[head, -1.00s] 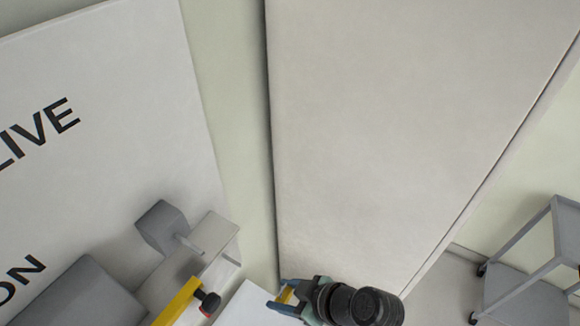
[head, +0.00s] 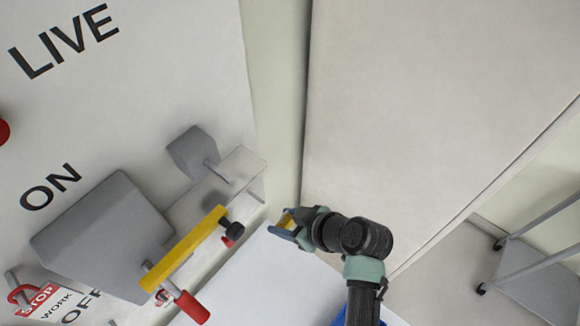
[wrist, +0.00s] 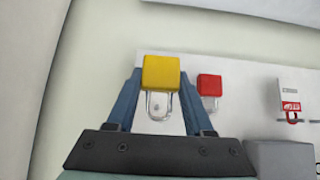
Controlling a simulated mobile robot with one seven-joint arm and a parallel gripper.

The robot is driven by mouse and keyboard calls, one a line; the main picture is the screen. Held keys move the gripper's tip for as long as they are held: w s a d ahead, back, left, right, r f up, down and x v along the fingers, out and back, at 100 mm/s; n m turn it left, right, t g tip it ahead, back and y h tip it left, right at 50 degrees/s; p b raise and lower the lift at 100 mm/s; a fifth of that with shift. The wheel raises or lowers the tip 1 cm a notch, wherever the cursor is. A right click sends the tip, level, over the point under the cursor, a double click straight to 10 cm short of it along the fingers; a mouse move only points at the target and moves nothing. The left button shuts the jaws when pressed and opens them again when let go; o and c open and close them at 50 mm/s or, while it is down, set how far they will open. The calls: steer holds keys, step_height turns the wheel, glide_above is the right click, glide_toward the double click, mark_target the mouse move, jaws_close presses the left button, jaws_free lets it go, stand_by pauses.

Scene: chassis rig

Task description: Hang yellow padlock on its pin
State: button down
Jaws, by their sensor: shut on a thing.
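The yellow padlock (wrist: 161,75) is between the two blue fingers of my gripper (wrist: 160,85), which is shut on its body. Its metal shackle hangs below the body in the wrist view, with the pale board behind it. A small round grey spot shows through the shackle; I cannot tell whether it is the pin. In the head view my gripper (head: 290,224) holds the yellow padlock (head: 287,218) in front of the wall gap, right of the grey panel. No pin is clearly visible.
A red padlock (wrist: 209,86) hangs on the board just right of the yellow one, with a tagged red lock (wrist: 291,112) farther right. In the head view a yellow bar (head: 190,245) with a red-gripped end sticks out from the panel. A trolley (head: 535,265) stands right.

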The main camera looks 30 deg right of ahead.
mark_target(263, 203)
steer(key=shift+w+a+f+b, duration=0.1)
steer(key=shift+w+a+b, duration=0.3)
steer(key=shift+w, duration=0.8)
steer(key=shift+w+a+r+b, duration=0.15)
steer(key=shift+w+a, duration=0.3)
steer(key=shift+w, duration=0.7)
steer(key=shift+w+a+f+b, duration=0.15)
steer(key=shift+w+a+b, duration=0.25)
steer(key=shift+w, duration=0.8)
steer(key=shift+s+d+r+p, duration=0.1)
steer(key=shift+s+d+p, duration=0.35)
steer(key=shift+s, duration=0.95)
steer(key=shift+s+d+r+p, duration=0.1)
steer(key=shift+s+d+p, duration=0.4)
steer(key=shift+s, duration=0.95)
steer(key=shift+s+d+r+p, duration=0.1)
steer(key=shift+s+d+p, duration=0.35)
steer(key=shift+s, duration=0.95)
steer(key=shift+d, duration=0.1)
